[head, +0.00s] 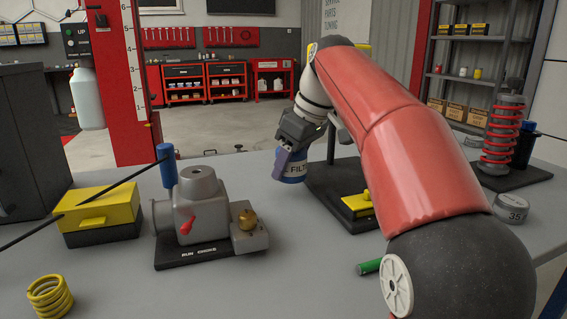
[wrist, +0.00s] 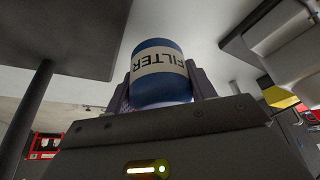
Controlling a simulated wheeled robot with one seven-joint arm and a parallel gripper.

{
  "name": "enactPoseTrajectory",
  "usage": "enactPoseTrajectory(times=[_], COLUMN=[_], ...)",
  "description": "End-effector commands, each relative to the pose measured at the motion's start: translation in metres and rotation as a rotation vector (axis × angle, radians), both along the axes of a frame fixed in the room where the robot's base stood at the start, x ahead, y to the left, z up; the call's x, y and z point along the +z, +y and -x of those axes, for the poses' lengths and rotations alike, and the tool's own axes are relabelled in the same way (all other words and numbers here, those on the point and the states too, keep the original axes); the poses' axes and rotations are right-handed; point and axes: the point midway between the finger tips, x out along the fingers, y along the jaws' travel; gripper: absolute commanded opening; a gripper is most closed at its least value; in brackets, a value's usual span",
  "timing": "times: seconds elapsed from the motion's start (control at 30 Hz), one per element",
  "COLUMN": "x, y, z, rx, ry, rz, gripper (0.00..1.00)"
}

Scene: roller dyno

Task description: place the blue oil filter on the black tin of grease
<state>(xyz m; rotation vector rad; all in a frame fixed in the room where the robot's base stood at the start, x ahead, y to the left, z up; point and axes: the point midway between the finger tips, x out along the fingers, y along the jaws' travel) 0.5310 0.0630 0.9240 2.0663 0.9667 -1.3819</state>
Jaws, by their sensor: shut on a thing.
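The blue oil filter (head: 293,179) has a white band lettered FILTER. My gripper (head: 286,160) is shut on it, with the filter between the purple fingers. It also shows in the wrist view (wrist: 160,85), where a finger stands on each side of it. In the head view the filter hangs beside the left edge of a black stand base; I cannot tell its exact height. A low round dark-grey tin (head: 511,209) marked 35 sits at the right of the bench, apart from the gripper. It is the only tin of that kind I can make out, and no grease wording is readable.
On the bench (head: 215,290) stand a grey pump-like unit (head: 197,205), a yellow-and-black box (head: 97,215), a yellow spring (head: 49,297) and a red coil-over shock (head: 501,135). The front middle is clear.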

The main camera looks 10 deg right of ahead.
Motion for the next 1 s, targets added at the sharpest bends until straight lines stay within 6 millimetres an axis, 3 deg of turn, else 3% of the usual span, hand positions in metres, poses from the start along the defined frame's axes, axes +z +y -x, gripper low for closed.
enactPoseTrajectory(times=[0.1, 0.23, 0.53, 0.97, 1.0], x=[0.003, 0.001, -0.033, -0.039, -0.038], y=[0.005, 0.007, 0.008, 0.008, 0.008], z=[-0.024, -0.037, -0.038, -0.038, -0.038], rx=[-0.001, -0.001, 0.000, -0.002, -0.002], ry=[0.000, 0.000, 0.001, -0.002, -0.001], rz=[0.000, 0.000, 0.001, 0.000, 0.001], gripper=[0.27, 0.27, 0.27, 0.27, 0.59])
